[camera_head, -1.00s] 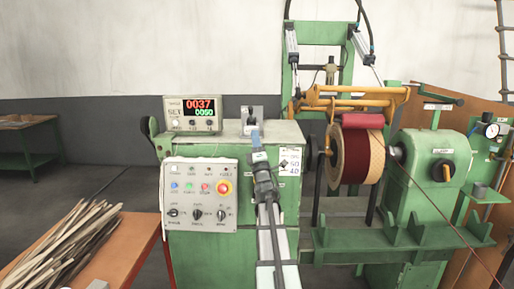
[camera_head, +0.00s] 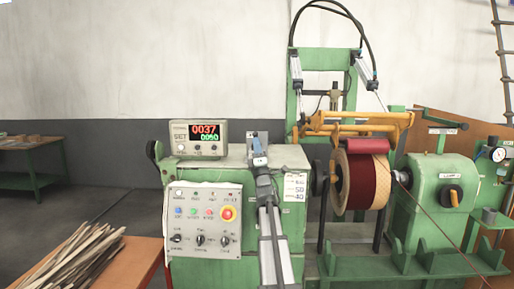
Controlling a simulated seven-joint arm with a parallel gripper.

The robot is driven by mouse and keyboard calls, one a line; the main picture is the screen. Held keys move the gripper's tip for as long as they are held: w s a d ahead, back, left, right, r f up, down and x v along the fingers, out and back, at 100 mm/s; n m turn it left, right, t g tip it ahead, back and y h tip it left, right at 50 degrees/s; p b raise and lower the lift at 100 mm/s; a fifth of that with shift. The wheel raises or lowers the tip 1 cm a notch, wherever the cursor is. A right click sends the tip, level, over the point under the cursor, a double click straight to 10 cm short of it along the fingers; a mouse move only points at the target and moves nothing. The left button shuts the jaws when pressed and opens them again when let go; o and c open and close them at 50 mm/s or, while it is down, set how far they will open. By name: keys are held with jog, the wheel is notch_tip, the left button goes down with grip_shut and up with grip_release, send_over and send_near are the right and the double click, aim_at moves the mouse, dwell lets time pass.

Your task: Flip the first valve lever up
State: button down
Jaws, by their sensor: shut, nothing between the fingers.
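A small grey-white valve block (camera_head: 251,138) stands on top of the green machine cabinet (camera_head: 290,157). It is mostly hidden behind the end of my arm, and its lever cannot be made out.
A counter display (camera_head: 199,139) stands left of the block. A control panel (camera_head: 203,220) with buttons and knobs is on the cabinet front. A red-wound coil (camera_head: 360,182) and orange frame (camera_head: 355,122) are at right. Wood strips (camera_head: 75,262) lie at lower left.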

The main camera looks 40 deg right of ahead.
jog(key=shift+r, duration=0.1)
jog(key=g, duration=0.1)
jog(key=r+m+g, duration=0.1)
jog(key=w+r+g, duration=0.1)
jog(key=shift+d+r+m+g, duration=0.25)
jog(key=shift+d+m+g, duration=0.05)
jog(key=shift+d+m, duration=0.1)
jog(key=s+d+x, duration=0.1)
jog(key=x, duration=0.6)
jog(key=shift+w+d+r, duration=0.25)
jog(key=shift+r, duration=0.05)
jog(key=shift+d, duration=0.1)
dwell(0.6)
jog(key=s+a+r, duration=0.3)
jog(key=s+a, duration=0.4)
jog(key=s, duration=0.4)
jog(key=shift+s+a, duration=0.2)
jog(key=shift+a, duration=0.15)
dwell(0.5)
